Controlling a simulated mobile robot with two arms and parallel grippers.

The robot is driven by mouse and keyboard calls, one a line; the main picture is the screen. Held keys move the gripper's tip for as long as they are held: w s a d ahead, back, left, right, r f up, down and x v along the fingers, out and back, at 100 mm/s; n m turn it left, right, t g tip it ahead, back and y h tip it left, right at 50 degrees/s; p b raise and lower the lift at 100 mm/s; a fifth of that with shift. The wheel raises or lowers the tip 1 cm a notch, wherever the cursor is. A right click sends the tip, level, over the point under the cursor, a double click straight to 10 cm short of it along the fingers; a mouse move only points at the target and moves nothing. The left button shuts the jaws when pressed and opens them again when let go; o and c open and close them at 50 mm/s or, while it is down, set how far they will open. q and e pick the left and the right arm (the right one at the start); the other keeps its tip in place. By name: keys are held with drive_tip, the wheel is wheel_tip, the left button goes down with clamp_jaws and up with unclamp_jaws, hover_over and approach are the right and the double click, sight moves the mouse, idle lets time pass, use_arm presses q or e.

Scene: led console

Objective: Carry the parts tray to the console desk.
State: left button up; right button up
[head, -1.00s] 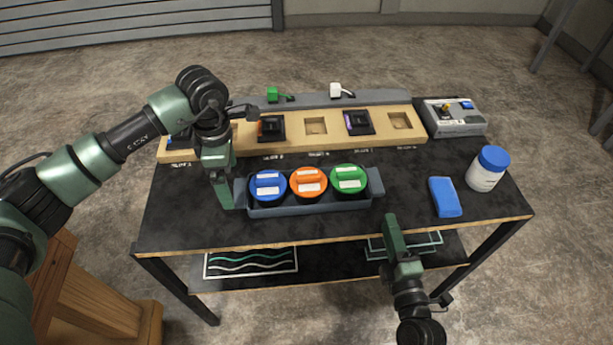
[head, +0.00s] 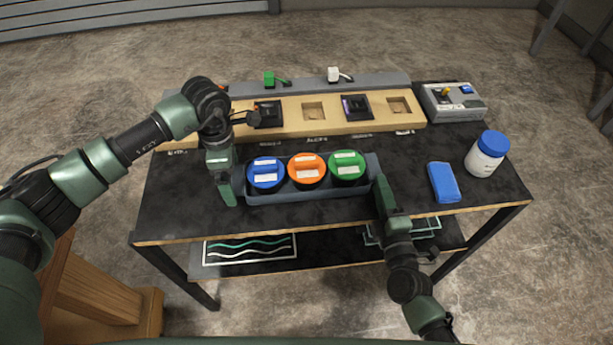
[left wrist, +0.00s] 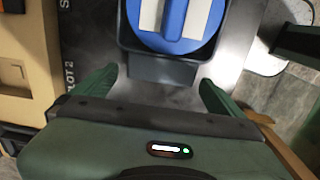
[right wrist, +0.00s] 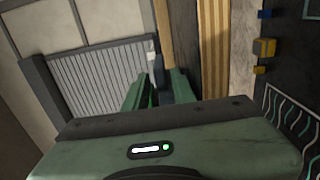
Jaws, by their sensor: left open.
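The parts tray (head: 310,193) is a dark blue-grey tray on the black table. It holds three round lidded pots, blue (head: 266,173), orange (head: 307,170) and green (head: 347,167). My left gripper (head: 227,190) is open beside the tray's left end; in the left wrist view its fingers (left wrist: 155,92) are wide apart, with the tray end and blue lid just beyond. My right gripper (head: 381,190) is at the tray's right end; in the right wrist view its fingers (right wrist: 158,88) are close together around a dark piece of it. I cannot tell which furniture is the console desk.
Behind the tray is a wooden slotted board (head: 335,120) with dark modules. A control box (head: 452,102), white jar with blue lid (head: 486,155) and blue block (head: 443,182) stand to the right. Wooden furniture (head: 85,290) is at lower left. The floor behind is clear.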

use_arm(q)
drive_tip(key=shift+f, duration=1.05)
use_arm(e)
drive_tip(key=shift+w+a, duration=0.15)
drive_tip(key=shift+w, duration=0.9)
use_arm(q)
drive_tip(key=c, duration=0.4)
use_arm(e)
drive_tip(key=c, duration=0.4)
use_arm(q)
drive_tip(key=c, duration=0.5)
use_arm(e)
clamp_jaws()
use_arm(q)
drive_tip(key=c, duration=0.9)
drive_tip(key=shift+w+r, duration=0.1)
